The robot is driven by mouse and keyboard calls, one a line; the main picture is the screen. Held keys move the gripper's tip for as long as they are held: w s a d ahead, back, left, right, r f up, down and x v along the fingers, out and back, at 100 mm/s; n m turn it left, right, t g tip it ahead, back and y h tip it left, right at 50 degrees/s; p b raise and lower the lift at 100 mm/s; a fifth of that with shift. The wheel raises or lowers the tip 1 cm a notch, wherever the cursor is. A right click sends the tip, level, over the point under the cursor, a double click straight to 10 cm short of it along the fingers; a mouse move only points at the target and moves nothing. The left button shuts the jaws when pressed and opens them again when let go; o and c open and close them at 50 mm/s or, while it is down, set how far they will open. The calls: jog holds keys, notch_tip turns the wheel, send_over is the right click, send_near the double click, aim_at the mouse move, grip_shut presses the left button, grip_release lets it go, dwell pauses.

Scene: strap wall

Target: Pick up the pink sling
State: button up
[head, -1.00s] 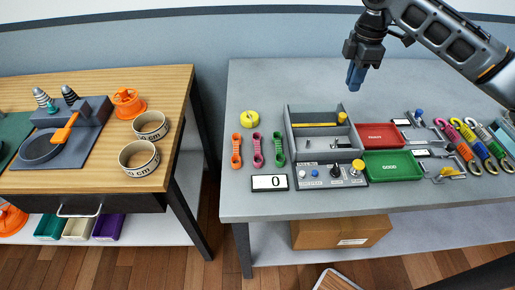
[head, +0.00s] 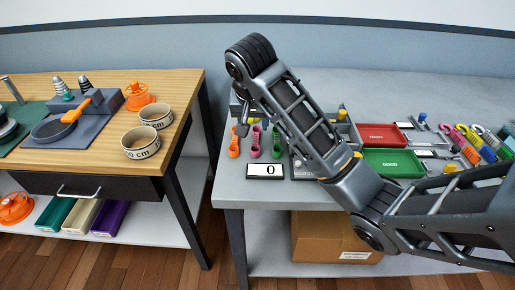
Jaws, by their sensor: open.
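The pink sling (head: 255,143) lies on the grey table, between an orange sling (head: 235,142) and a green sling (head: 277,142). Its upper end is partly hidden by my arm. My gripper (head: 242,129) is a small dark shape just above the orange and pink slings, mostly hidden behind my arm. Nothing shows held in it. I cannot tell whether it touches the pink sling.
A counter reading 0 (head: 265,171) lies in front of the slings. A red tray (head: 383,137) and a green tray (head: 393,162) sit to the right, with several coloured straps (head: 468,152) beyond. My arm hides much of the grey organiser. A wooden bench (head: 188,100) stands left.

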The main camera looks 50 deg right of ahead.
aim_at(256, 137)
jog(key=shift+b+x, duration=1.25)
jog(key=shift+b, duration=0.1)
jog(key=b+x, duration=0.3)
jog(key=shift+s+d+f+b, duration=0.2)
jog(key=shift+d+f+b, duration=0.05)
jog(key=shift+f+b, duration=0.1)
jog(key=shift+p+x, duration=0.3)
jog(key=shift+x, duration=0.5)
jog(key=shift+w+r, duration=0.1)
jog(key=shift+c, duration=0.2)
grip_shut()
